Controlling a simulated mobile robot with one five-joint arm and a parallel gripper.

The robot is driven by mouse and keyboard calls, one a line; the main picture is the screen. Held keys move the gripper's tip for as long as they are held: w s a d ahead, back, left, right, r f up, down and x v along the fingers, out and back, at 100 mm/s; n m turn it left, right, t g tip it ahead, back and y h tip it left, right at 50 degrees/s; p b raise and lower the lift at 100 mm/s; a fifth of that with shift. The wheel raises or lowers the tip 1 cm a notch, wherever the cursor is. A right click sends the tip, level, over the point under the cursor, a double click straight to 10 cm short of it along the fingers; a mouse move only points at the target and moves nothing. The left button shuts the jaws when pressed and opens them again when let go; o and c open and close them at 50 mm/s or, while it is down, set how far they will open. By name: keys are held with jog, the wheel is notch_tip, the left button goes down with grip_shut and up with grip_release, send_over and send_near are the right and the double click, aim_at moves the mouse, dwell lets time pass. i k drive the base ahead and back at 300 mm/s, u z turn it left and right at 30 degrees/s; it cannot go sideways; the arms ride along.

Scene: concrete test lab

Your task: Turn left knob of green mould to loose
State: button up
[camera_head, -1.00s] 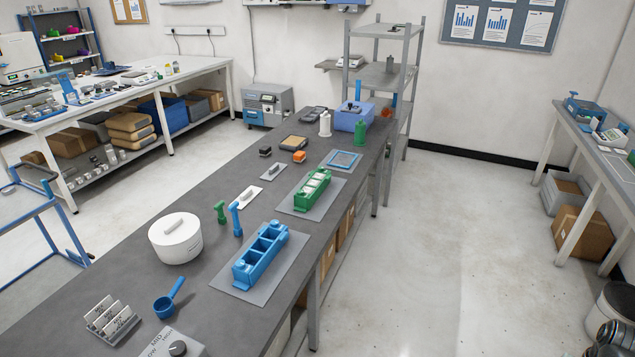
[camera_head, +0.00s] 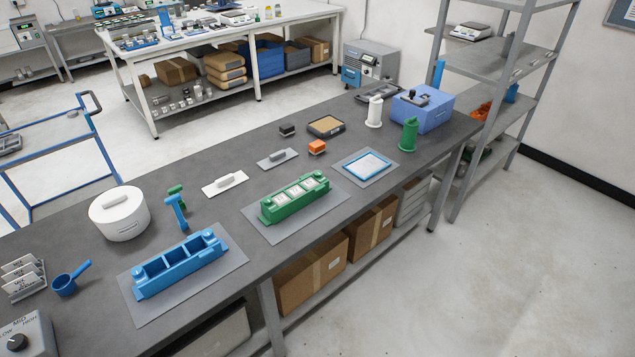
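The green mould (camera_head: 297,200) lies on a grey mat (camera_head: 330,214) on the dark workbench, near its front edge. It is a long block with several compartments holding pale grey-white cubes. A small knob sits at each end; the left knob (camera_head: 267,202) is at the left end and the right knob (camera_head: 319,175) at the right end. Whether the knobs are tight or loose is too small to tell. My gripper and arm are not in view.
A blue mould (camera_head: 180,265) with empty compartments stands on a mat to the left. Open floor (camera_head: 480,270) lies in front.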

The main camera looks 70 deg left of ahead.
aim_at(267, 201)
jog(key=u, duration=0.05)
jog(key=i, duration=0.85)
jog(key=u, duration=4.75)
jog(key=i, duration=1)
jog(key=z, duration=0.1)
